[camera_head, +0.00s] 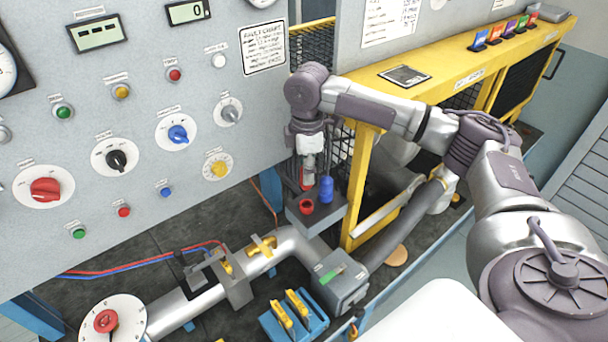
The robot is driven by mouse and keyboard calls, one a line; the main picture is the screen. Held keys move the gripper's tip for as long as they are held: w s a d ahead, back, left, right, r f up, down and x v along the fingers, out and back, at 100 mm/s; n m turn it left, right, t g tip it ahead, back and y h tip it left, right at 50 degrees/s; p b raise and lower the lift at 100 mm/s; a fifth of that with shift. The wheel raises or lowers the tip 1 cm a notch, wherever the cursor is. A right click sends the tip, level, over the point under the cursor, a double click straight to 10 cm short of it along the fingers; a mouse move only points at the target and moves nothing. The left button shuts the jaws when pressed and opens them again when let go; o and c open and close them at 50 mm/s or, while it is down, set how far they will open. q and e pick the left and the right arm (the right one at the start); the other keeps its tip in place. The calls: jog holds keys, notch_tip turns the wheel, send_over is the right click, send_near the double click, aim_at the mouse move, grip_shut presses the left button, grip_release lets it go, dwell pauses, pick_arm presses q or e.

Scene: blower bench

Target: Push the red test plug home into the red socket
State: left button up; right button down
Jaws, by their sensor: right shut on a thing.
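My right gripper (308,170) comes down from above, over a dark grey block (326,216) beside the yellow frame. It is shut on the red test plug (304,181), of which only a thin red part shows between the fingers. The red socket (306,206) is a short red ring on top of the block, just below the fingertips. The plug appears above the socket; I cannot tell whether its tip touches it. A blue plug (326,189) stands upright in the block to the right of the socket. My left gripper is not in view.
A grey panel with knobs and buttons (150,130) rises behind on the left. The yellow frame (362,185) stands close to the right. A silver pipe (200,297) with yellow clamps and a blue block with yellow handles (296,318) lie in front.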

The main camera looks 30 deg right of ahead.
jog(key=shift+f, duration=0.2)
jog(key=shift+f+b, duration=0.35)
jog(key=shift+f, duration=2)
jog(key=shift+p, duration=0.4)
jog(key=shift+n, duration=0.3)
jog(key=shift+f, duration=1.3)
dwell(0.4)
